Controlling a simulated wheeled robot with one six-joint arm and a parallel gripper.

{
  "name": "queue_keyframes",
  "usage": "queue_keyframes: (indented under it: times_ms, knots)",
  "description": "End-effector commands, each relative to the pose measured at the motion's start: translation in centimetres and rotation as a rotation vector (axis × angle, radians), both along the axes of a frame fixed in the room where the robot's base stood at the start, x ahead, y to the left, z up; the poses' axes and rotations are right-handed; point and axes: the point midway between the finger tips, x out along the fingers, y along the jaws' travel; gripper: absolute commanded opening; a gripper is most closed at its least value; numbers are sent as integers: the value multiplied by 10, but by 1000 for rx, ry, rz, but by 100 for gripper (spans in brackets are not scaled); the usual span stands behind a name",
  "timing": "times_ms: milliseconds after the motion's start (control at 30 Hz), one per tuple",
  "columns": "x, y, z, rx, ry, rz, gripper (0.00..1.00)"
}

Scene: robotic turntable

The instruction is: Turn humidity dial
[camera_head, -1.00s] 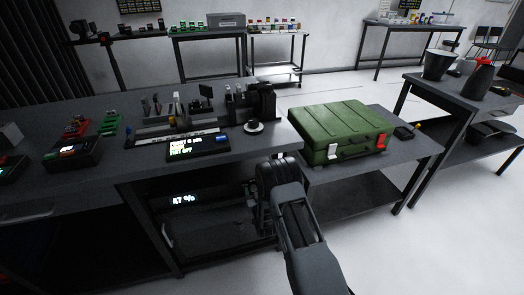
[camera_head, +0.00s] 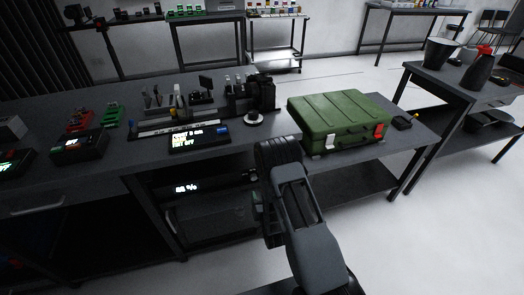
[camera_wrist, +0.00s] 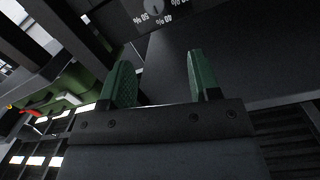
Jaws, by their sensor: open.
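The humidity dial (camera_wrist: 154,8) is a small dark round knob at the top edge of the wrist view, partly cut off. Upside-down percent marks, apparently 50 and 40, surround it. My gripper (camera_wrist: 161,66) is open and empty, its two green fingers pointing toward the dial's panel (camera_wrist: 122,22) and apart from the dial. In the head view my gripper (camera_head: 257,205) is mostly hidden behind my own wrist, at the right side of the under-table unit. A lit humidity display (camera_head: 187,188) there shows a percentage too small to read surely.
A workbench (camera_head: 130,160) with a lit text display (camera_head: 198,137) and instruments overhangs the unit. A green case (camera_head: 340,122) lies on the table at right, and a lower shelf (camera_head: 340,182) is beneath it. The floor at right is open.

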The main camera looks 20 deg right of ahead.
Motion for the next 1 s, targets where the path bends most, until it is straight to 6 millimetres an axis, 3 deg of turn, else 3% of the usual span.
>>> queue_keyframes:
  times_ms: [33,200,500,767,1000]
  knots:
    - [7,0,16,-4,19,1,57]
    - [23,0,48,-18,115,5,57]
    - [35,1,110,-44,285,21,57]
    - [28,2,164,-68,430,40,57]
    - [11,3,208,-90,552,60,57]
